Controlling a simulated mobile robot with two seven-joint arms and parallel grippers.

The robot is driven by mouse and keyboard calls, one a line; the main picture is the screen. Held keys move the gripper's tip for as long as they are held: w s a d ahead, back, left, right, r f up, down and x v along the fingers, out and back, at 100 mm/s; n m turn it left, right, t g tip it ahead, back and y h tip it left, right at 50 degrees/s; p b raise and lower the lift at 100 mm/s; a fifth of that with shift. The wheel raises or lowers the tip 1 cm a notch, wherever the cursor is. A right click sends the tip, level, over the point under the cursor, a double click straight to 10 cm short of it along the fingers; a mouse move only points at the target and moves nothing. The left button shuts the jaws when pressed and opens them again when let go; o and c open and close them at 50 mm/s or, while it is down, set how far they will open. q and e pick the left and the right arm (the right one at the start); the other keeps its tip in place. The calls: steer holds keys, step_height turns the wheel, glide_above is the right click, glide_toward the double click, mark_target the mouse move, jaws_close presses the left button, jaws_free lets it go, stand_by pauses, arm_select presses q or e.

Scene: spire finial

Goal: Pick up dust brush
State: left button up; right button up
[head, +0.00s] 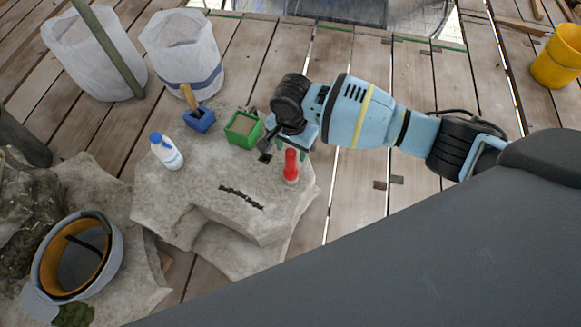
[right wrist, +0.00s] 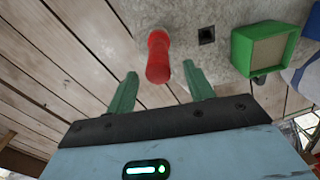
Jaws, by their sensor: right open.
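A red upright handle with a pale lower end, seemingly the dust brush (head: 291,167), stands on the stone slab (head: 225,185) near its right edge. In the right wrist view the red handle (right wrist: 159,57) shows between and just beyond the two green fingertips. My right gripper (head: 291,149) is open and empty, pointing at the red handle; I cannot tell whether a finger touches it. My left gripper is not in view.
A green box (head: 242,129), a blue block with a wooden handle (head: 199,117), a white bottle with a blue cap (head: 166,152) and a dark chain-like strip (head: 241,198) are on the slab. Pale sacks (head: 182,50) stand behind. A cap (head: 78,262) lies at left.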

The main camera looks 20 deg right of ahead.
mark_target(291, 166)
steer(key=f, duration=0.1)
steer(key=f+b, duration=0.2)
steer(key=f, duration=0.1)
steer(key=shift+s+a, duration=0.15)
steer(key=shift+s, duration=0.1)
steer(key=shift+f, duration=0.5)
steer(key=shift+c, duration=0.2)
jaws_close()
steer(key=shift+r, duration=0.1)
